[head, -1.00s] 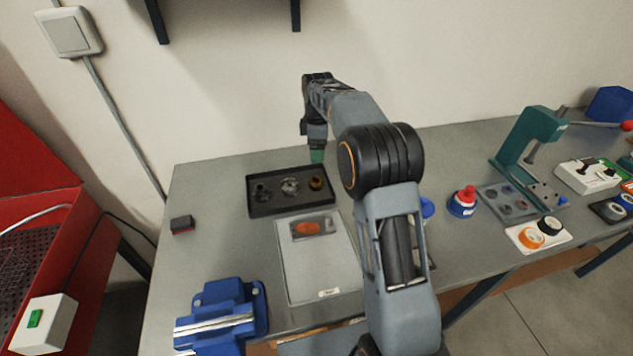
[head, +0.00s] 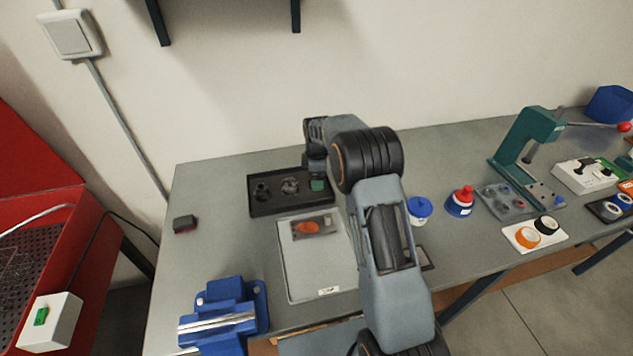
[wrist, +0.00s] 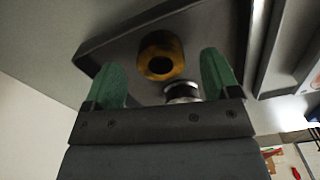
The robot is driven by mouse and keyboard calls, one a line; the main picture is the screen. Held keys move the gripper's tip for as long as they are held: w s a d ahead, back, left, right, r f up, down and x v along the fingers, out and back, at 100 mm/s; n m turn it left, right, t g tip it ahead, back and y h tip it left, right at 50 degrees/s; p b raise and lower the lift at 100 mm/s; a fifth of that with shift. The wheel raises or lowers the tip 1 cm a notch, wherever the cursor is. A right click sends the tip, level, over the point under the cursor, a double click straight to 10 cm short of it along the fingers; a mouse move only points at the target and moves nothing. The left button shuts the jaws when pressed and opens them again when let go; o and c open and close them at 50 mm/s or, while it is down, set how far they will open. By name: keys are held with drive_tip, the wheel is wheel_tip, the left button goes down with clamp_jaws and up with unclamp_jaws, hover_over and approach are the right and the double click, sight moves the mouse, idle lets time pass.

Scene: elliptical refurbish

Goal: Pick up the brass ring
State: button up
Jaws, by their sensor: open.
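The brass ring (wrist: 161,56) lies in the black tray (wrist: 112,38) and shows in the wrist view as a golden ring with a dark hole. My gripper (wrist: 165,80) is open, and its two green fingertips are apart with the ring just beyond and between them. It does not look gripped. In the head view my gripper (head: 317,185) is over the right end of the tray (head: 262,208) and hides the ring there. A silvery round part (wrist: 182,92) shows in the wrist view near the right finger, partly hidden by the gripper body.
The tray also holds a dark part (head: 261,191) and a greyish part (head: 290,186). A light mat (head: 300,270) with an orange item lies in front. A blue vise (head: 225,315), a blue-lidded jar (head: 419,209) and a green press (head: 525,140) stand around. The tabletop left of the tray is mostly clear.

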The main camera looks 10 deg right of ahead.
drive_tip(key=shift+f, duration=1.2)
drive_tip(key=shift+r, duration=0.1)
drive_tip(key=c, duration=1.2)
